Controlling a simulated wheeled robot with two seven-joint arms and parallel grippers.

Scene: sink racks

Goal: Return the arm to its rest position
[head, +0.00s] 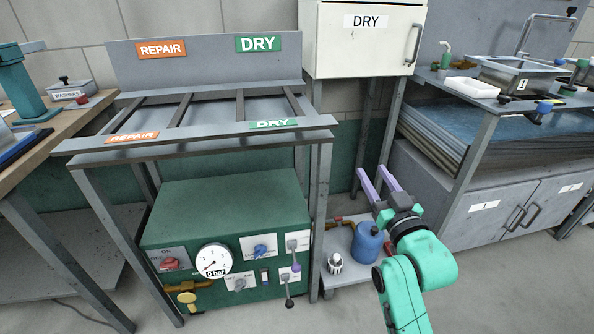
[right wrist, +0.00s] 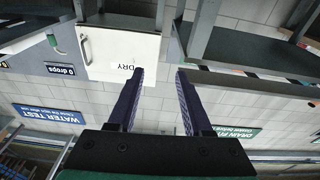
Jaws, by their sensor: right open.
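My right gripper (head: 378,185) is in the lower right of the head view, on a green arm (head: 428,262). Its two purple fingers are spread apart with nothing between them. In the right wrist view the same gripper (right wrist: 160,75) shows its dark fingers apart and empty, and the picture there is upside down. The fingers point up and away, in front of the gap between the rack and the sink bench. My left gripper is not in view.
A metal rack (head: 230,137) with REPAIR and DRY signs stands over a green machine (head: 225,200) with a gauge. A white DRY cabinet (head: 365,55) is at the back. A blue canister (head: 367,243) sits on a low shelf beside my arm. The sink bench (head: 480,95) is right.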

